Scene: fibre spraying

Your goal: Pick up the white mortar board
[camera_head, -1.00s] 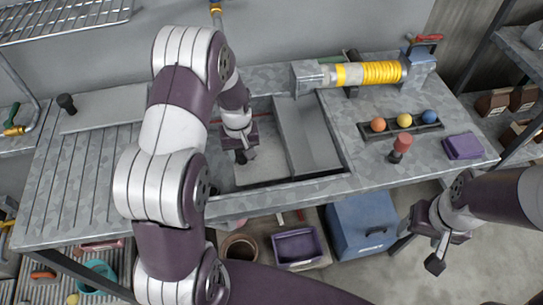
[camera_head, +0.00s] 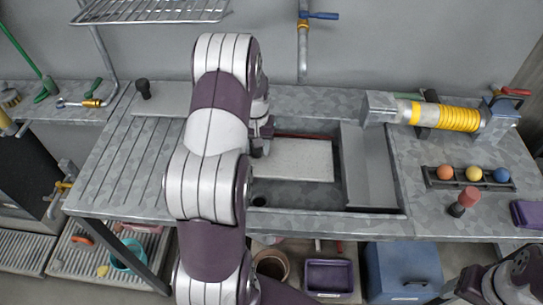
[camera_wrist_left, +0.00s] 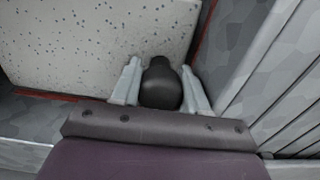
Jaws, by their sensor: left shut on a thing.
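The white mortar board (camera_head: 303,158) is a speckled pale slab with reddish edges, at the left part of the sink basin. Dark basin floor and a drain hole show in front of it, and it appears raised off the floor. My left gripper (camera_head: 262,146) is at its left end, partly hidden behind my own arm. In the left wrist view the two fingers (camera_wrist_left: 161,88) are closed around a black knob (camera_wrist_left: 160,85) beside the speckled board (camera_wrist_left: 95,45). My right gripper (camera_head: 462,290) is only partly seen at the lower right, its fingertips cut off.
The sink basin (camera_head: 300,196) has a grey sloped panel (camera_head: 367,165) on its right. A rack of coloured balls (camera_head: 470,179), a red-topped stamp (camera_head: 464,201) and a yellow-coiled tube (camera_head: 445,115) lie to the right. A black-knobbed plate (camera_head: 165,101) lies at the back left.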

